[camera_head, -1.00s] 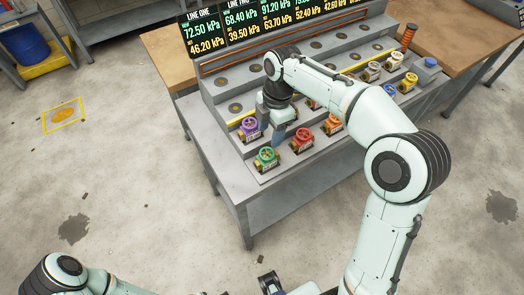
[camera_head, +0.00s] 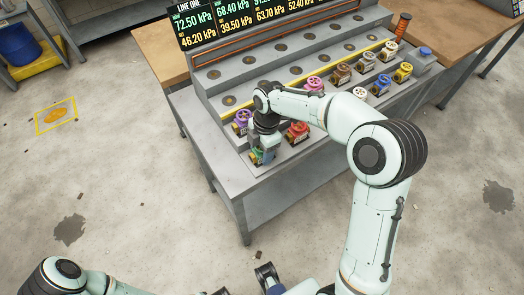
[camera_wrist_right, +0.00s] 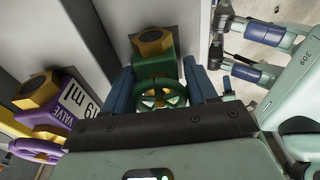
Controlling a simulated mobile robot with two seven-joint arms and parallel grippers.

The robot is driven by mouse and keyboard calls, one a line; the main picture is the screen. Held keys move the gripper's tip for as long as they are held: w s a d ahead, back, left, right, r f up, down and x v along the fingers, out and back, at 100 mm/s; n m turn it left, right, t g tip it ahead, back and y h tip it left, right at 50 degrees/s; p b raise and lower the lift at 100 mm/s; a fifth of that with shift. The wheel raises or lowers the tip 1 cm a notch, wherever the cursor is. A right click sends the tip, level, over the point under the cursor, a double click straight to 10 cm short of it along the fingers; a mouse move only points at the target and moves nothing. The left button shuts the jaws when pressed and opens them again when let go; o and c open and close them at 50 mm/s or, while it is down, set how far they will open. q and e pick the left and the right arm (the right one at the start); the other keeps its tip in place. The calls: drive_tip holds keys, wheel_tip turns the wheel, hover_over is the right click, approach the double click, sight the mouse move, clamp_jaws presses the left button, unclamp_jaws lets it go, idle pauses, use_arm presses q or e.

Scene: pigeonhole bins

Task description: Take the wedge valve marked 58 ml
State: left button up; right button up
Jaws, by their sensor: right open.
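My right gripper (camera_head: 262,158) is open and points down over the green valve (camera_head: 254,155) at the near left end of the bottom step. In the right wrist view the green handwheel (camera_wrist_right: 160,92) sits between the two blue fingers, with its brass cap and green body behind it. No marking on the green valve is readable from here. The purple valve (camera_head: 241,120) stands close by; in the wrist view its white label (camera_wrist_right: 78,100) reads VALVE and ml, its number partly cut off. No 58 ml marking is legible.
A red valve (camera_head: 297,131) stands just right of the gripper. Pink (camera_head: 314,84), brown (camera_head: 341,73), blue (camera_head: 384,82) and yellow (camera_head: 403,71) valves stand further right. The upper steps hold empty round sockets. My right forearm covers part of the lower rows.

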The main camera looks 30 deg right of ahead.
drive_tip(key=c, duration=0.9)
drive_tip(key=shift+r, duration=0.15)
